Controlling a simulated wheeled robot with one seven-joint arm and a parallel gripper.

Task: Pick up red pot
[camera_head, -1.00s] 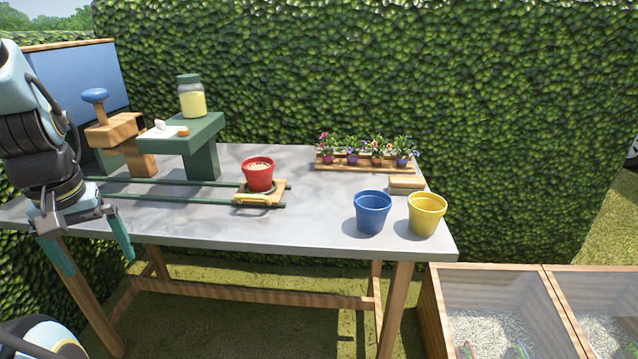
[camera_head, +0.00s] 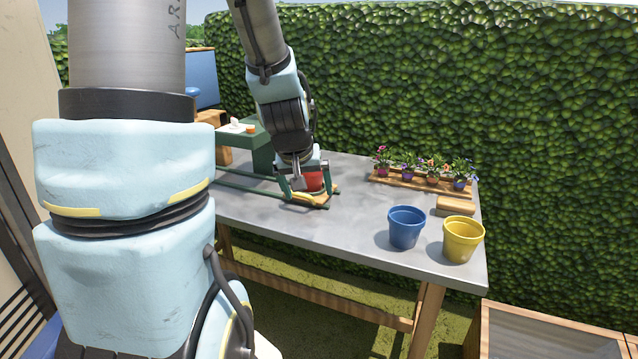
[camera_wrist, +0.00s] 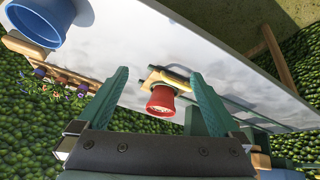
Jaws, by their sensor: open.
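The red pot (camera_head: 314,181) stands on a small wooden carriage (camera_head: 322,201) on the green rails of the grey table. My arm partly hides it in the head view. My gripper (camera_head: 306,185) is open just over it, with its fingers toward either side. In the wrist view the red pot (camera_wrist: 161,102) appears between the two green fingers of my gripper (camera_wrist: 159,76), with a gap on each side. The pot's pale filling shows at its rim.
A blue pot (camera_head: 406,228) and a yellow pot (camera_head: 462,240) stand near the table's right front. A wooden tray (camera_head: 418,184) of small flowers and a wooden block (camera_head: 456,206) lie behind them. A green stand (camera_head: 258,150) is left of my gripper.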

